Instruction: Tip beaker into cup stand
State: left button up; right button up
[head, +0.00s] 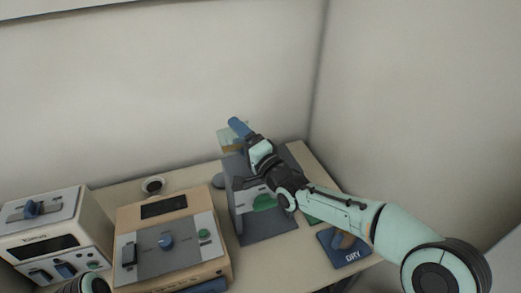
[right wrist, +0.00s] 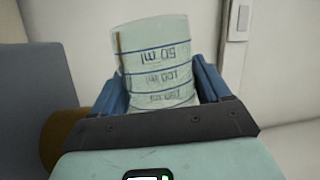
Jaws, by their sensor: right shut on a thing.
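My right gripper (head: 238,136) is shut on the clear beaker (head: 226,139), above the back of the table near a grey upright unit. In the right wrist view the beaker (right wrist: 155,65) sits between the two blue fingers (right wrist: 160,90), its millilitre markings upside down and a thin brown streak on its side. In the head view the gripper and forearm hide part of the beaker and what lies below. My left gripper's fingers are not visible.
The tan furnace (head: 140,221) and a white furnace (head: 45,216) stand to the left. The grey unit (head: 266,229) with a green oval is under my right forearm. Walls close off the back and right.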

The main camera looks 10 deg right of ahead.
jog(key=shift+d+r+m, duration=0.15)
jog(key=shift+r+m, duration=0.05)
jog(key=shift+m, duration=0.4)
dwell(0.3)
dwell(0.6)
jog(key=shift+a+r+n, duration=0.25)
jog(key=shift+a+n, duration=0.15)
jog(key=shift+n, duration=0.7)
jog(key=shift+s+a+n+g, duration=0.1)
jog(key=shift+a+n+g, duration=0.25)
jog(key=shift+n, duration=0.35)
jog(key=shift+f+n, duration=0.15)
jog(key=shift+n, duration=0.15)
